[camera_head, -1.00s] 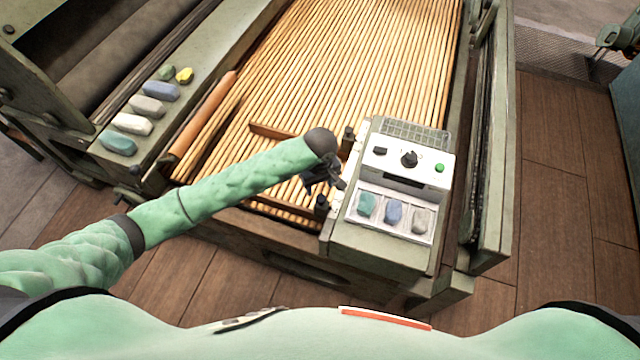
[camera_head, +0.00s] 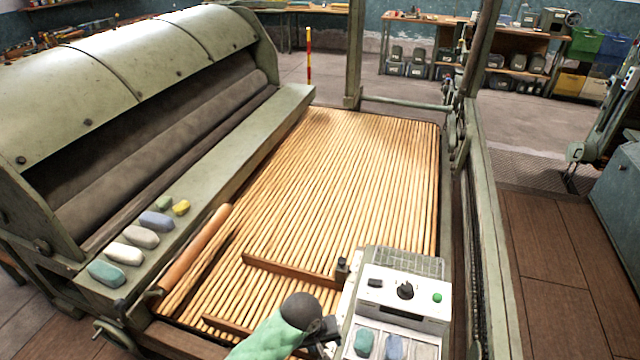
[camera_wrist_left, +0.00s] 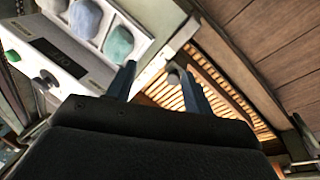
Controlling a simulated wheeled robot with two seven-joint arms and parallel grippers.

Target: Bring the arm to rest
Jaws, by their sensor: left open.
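My left arm (camera_head: 272,340) comes in at the bottom of the head view, mostly cut off by the lower edge. Its left gripper (camera_head: 325,338) is beside the left edge of the control box (camera_head: 403,299), over the near end of the slatted bed (camera_head: 330,190). In the left wrist view the two fingers of the left gripper (camera_wrist_left: 153,70) stand apart with nothing between them. Whether they touch the box's edge I cannot tell. My right gripper is not in view.
Several coloured pieces lie on the left ledge (camera_head: 230,150). A rail (camera_head: 490,220) bounds the right side.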

